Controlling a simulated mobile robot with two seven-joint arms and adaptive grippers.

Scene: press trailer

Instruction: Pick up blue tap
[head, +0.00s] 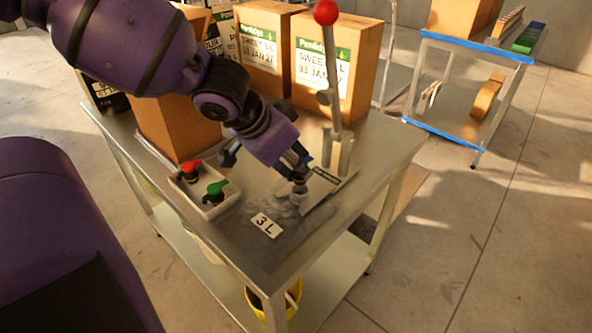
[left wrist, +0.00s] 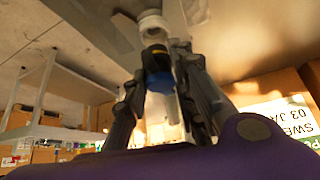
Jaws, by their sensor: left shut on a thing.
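My left gripper (head: 299,166) reaches down over the metal table and is shut on the blue tap. In the left wrist view the blue tap (left wrist: 159,80) sits between the two fingers of my left gripper (left wrist: 172,88), with a dark part and a pale round collar (left wrist: 151,22) beyond it. In the head view the fingers mostly hide the tap. A pale collar (head: 299,196) shows just below the fingertips, close to the tabletop. I cannot tell whether the tap is clear of what is under it. My right gripper is not in view.
A white tray (head: 208,211) holds a red tap (head: 191,165) and a green tap (head: 215,190), left of the gripper. A lever press with a red ball (head: 326,12) stands close behind. Cartons (head: 340,72) line the table's back. A 3 L label (head: 266,225) lies in front.

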